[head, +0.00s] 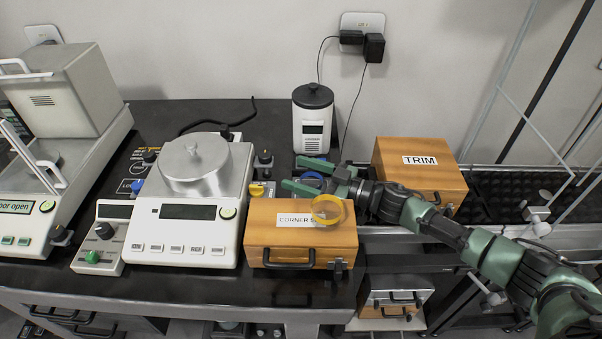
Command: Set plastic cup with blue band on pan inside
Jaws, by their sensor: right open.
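A clear plastic cup with a blue band (313,176) stands behind the wooden box marked CORNER, partly hidden by my right gripper. My right gripper (293,172) comes in from the right and is open, with one finger on the far side of the cup and one on the near side. I cannot tell whether the fingers touch it. A balance (38,212) at the far left has a display that seems to read "door open"; a small metal pan (46,163) shows partly inside it. My left gripper is not in view.
A cup with a yellow band (327,210) is on the CORNER box (265,238), close below my right gripper. A white scale (185,228) with a knobbed metal pan (196,165) stands between the gripper and the left balance. A TRIM box (420,184) and a black-lidded canister (313,120) are nearby.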

